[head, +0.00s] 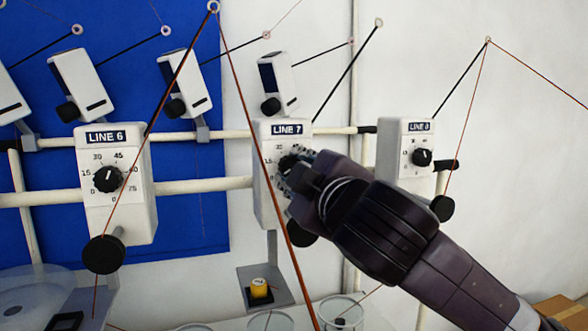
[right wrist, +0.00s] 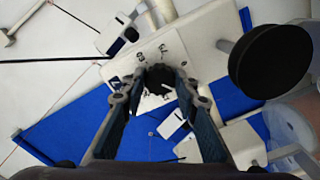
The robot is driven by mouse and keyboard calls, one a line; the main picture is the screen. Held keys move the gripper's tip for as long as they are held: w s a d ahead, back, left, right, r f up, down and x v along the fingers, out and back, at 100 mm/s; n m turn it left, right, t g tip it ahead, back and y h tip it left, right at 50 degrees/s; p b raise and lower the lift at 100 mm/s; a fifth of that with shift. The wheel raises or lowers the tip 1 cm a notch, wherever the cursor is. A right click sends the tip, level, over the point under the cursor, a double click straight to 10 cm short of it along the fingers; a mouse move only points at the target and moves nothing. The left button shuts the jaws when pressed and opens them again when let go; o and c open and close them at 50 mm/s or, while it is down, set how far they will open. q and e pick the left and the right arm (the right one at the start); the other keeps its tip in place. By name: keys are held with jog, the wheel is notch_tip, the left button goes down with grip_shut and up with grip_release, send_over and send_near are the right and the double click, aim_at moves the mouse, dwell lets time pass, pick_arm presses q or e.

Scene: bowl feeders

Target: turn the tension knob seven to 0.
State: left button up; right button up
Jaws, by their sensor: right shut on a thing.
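The LINE 7 box (head: 284,131) is white with a dark label, and a black tension knob (head: 288,162) sits on its front. My right gripper (head: 295,173) reaches in from the lower right and is shut on this knob. In the right wrist view the knob (right wrist: 160,78) lies between the two fingertips (right wrist: 160,90). The fingers cover much of the dial, so I cannot read the knob's setting. My left gripper is not in view.
The LINE 6 box (head: 112,205) stands to the left and the LINE 8 box (head: 404,165) to the right. Thin threads cross in front of the boxes. A black disc (right wrist: 270,62) sits close to the right finger in the right wrist view.

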jog(key=shift+n, duration=0.4)
jog(key=o, duration=1.1)
jog(key=shift+o, duration=0.2)
jog(key=v, duration=1.2)
